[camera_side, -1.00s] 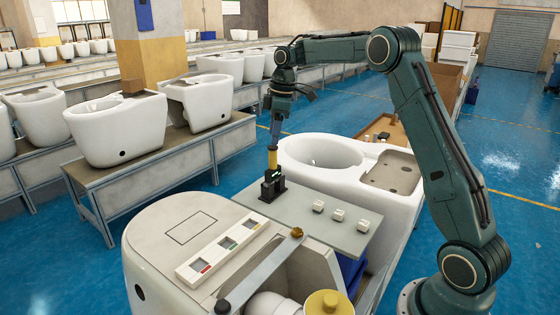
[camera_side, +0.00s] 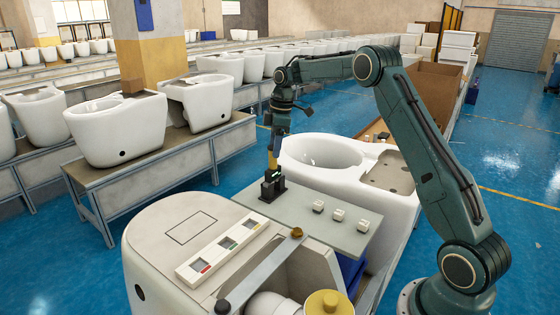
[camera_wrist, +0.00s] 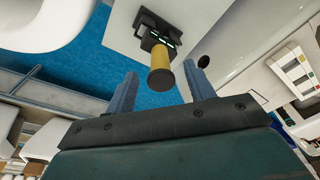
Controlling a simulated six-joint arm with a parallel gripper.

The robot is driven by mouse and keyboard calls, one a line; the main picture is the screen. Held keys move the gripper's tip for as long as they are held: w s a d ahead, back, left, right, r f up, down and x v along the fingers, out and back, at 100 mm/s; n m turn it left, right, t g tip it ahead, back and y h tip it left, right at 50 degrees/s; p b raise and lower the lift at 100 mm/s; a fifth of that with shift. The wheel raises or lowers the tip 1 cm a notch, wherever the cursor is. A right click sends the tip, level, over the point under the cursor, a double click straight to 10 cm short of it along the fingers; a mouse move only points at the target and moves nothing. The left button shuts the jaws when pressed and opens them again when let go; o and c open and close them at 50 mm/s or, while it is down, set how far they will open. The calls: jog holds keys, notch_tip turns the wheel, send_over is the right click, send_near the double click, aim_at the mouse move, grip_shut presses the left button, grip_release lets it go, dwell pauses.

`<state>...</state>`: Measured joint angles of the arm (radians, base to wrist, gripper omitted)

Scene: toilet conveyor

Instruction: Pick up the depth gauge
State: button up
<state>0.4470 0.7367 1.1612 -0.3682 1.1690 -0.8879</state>
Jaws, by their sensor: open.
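The depth gauge (camera_wrist: 161,66) has a yellow cylindrical handle and stands upright in a black holder (camera_side: 272,187) on a grey panel (camera_side: 309,217). In the side view the yellow handle (camera_side: 273,160) shows just below my gripper (camera_side: 274,148). In the wrist view my gripper (camera_wrist: 159,73) is open, with one blue finger on each side of the yellow handle's end. I cannot tell whether the fingers touch it. The gauge's lower part is hidden in the holder.
Free blue floor (camera_side: 235,185) lies left of the panel.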

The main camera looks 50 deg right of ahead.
aim_at(271, 168)
jog(key=shift+w+a+f, duration=0.15)
jog(key=shift+f, duration=1.1)
jog(key=shift+w+a+f, duration=0.1)
jog(key=shift+a+f, duration=0.05)
jog(key=shift+f, duration=1.1)
jog(key=shift+r, duration=0.1)
jog(key=c, duration=1)
